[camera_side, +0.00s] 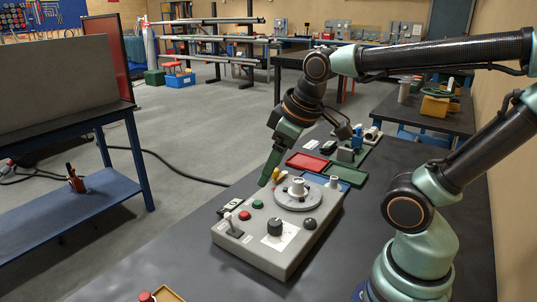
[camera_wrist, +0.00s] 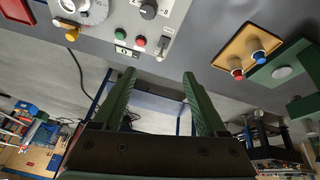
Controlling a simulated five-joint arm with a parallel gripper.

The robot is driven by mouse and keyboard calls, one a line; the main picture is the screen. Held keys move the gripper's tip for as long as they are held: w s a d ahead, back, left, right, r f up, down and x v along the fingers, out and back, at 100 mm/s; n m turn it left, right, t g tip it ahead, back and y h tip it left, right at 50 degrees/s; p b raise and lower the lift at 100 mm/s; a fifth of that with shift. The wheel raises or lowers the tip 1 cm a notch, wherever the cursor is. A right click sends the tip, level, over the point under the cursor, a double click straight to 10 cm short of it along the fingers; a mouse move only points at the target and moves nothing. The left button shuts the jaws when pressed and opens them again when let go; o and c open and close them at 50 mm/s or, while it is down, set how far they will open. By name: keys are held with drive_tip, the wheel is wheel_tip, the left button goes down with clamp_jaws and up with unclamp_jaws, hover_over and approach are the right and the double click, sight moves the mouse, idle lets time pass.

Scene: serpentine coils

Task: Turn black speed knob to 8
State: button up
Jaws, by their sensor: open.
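The black speed knob (camera_side: 275,227) stands on a white scale plate (camera_side: 283,238) on top of the grey control box (camera_side: 252,261). The scale numbers are too small to read, so I cannot tell its setting. The knob also shows at the top edge of the wrist view (camera_wrist: 148,10). My gripper (camera_side: 265,182) is above the back left side of the box, apart from the knob, pointing down and left. In the wrist view my gripper (camera_wrist: 159,75) has its two green fingers spread, with nothing between them.
The dark tabletop (camera_side: 385,165) is clear right of the trays.

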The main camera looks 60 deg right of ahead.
drive_tip(key=d+f+n+g, duration=0.1)
drive_tip(key=n, duration=0.3)
drive_tip(key=n+g, duration=0.4)
drive_tip(key=n, duration=1)
approach(275, 222)
wheel_tip(275, 222, down, 9)
drive_tip(key=shift+r, duration=0.1)
clamp_jaws()
